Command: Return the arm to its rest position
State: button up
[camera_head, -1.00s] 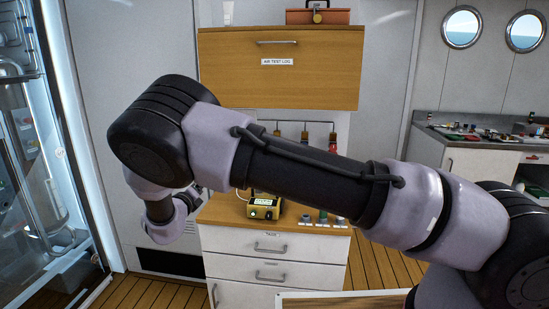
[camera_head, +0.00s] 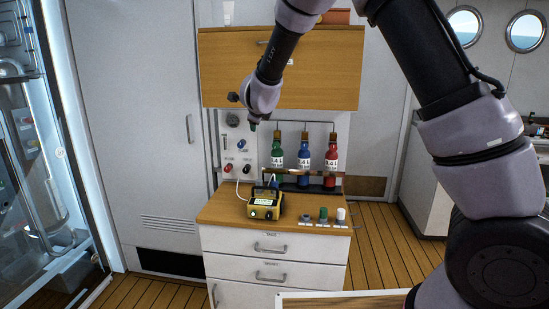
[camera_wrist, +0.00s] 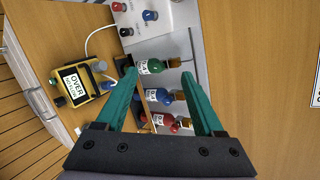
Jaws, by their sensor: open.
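My arm is raised in the head view, reaching from the lower right up and over to the front of the wooden cabinet. My gripper (camera_head: 253,127) hangs at the arm's end, left of the green bottle and above the counter; it is small there. In the wrist view my gripper (camera_wrist: 158,80) shows two teal fingers spread wide, with nothing held between them. The green bottle (camera_wrist: 155,67), blue bottle (camera_wrist: 165,96) and red bottle (camera_wrist: 165,121) show beyond and between the fingers, apart from them as far as I can tell.
A yellow meter (camera_head: 265,205) stands on the wooden counter (camera_head: 221,208), with small coloured caps (camera_head: 323,215) to its right. A wall panel with knobs (camera_head: 236,146) is behind. The wooden cabinet (camera_head: 330,68) overhangs. A glass-fronted case (camera_head: 40,180) stands left. The floor at right is clear.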

jog(key=s+d+r+n+g+y, duration=0.1)
jog(key=s+d+r+n+y, duration=0.1)
jog(key=s+d+r+n, duration=0.45)
jog(key=s+d+r+n+g+y, duration=0.25)
jog(key=s+d+r, duration=0.55)
jog(key=d, duration=0.4)
jog(key=s+d+f+n+g+h, duration=0.1)
jog(key=s+d+n, duration=0.3)
jog(key=s, duration=0.7)
jog(key=s+d+f+n+h, duration=0.2)
jog(key=s+d+n, duration=0.3)
jog(key=s+d, duration=0.3)
jog(key=s, duration=0.3)
jog(key=shift+s+g+h, duration=0.35)
